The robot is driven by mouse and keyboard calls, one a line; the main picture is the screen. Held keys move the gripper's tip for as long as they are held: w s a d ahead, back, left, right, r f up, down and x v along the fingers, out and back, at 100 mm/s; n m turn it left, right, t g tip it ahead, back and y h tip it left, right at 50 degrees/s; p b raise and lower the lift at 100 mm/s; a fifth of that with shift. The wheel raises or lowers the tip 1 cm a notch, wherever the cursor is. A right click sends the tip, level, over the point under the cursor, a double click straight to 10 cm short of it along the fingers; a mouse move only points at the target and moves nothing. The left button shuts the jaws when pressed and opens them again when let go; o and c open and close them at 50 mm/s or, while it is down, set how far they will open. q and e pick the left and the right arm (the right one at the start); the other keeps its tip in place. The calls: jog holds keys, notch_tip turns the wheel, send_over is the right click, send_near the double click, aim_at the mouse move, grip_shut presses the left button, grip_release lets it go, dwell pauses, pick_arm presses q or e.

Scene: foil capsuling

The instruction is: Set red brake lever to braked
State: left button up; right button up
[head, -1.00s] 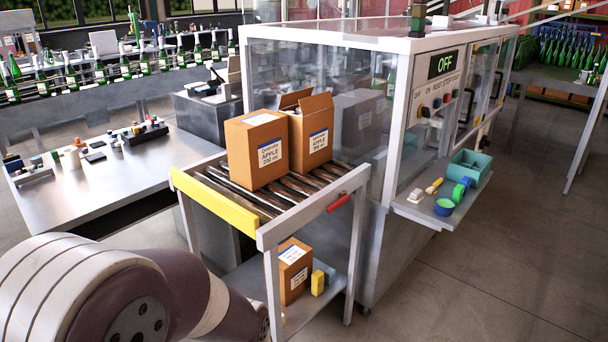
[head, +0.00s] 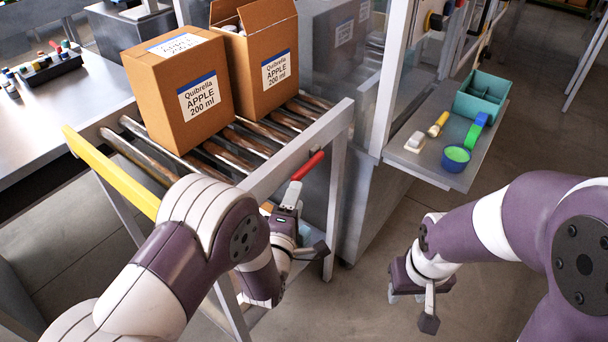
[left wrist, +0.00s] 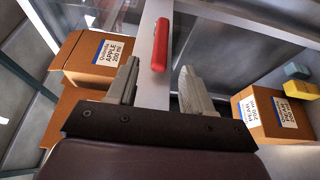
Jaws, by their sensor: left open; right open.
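The red brake lever (head: 308,166) is on the side rail of the roller cart, to the right of the boxes. In the left wrist view the red lever (left wrist: 162,43) lies just beyond and between the fingertips. My left gripper (head: 291,195) is close below the lever in the head view. In the left wrist view my left gripper (left wrist: 158,78) is open, its two fingers apart with nothing held between them. My right gripper (head: 420,296) hangs over the floor at the lower right, away from the lever, open and empty; its fingers are partly hidden.
Two cardboard boxes (head: 185,90) stand on the rollers (head: 231,150). A yellow bar (head: 108,171) edges the cart's left end. A grey shelf (head: 433,172) with a teal bin (head: 481,96) juts from the machine at right. Floor between the cart and right arm is clear.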

aim_at(303, 176)
pick_arm(q)
jog(key=x, duration=0.9)
jog(key=shift+w+f, duration=0.1)
jog(key=shift+w, duration=0.05)
grip_shut()
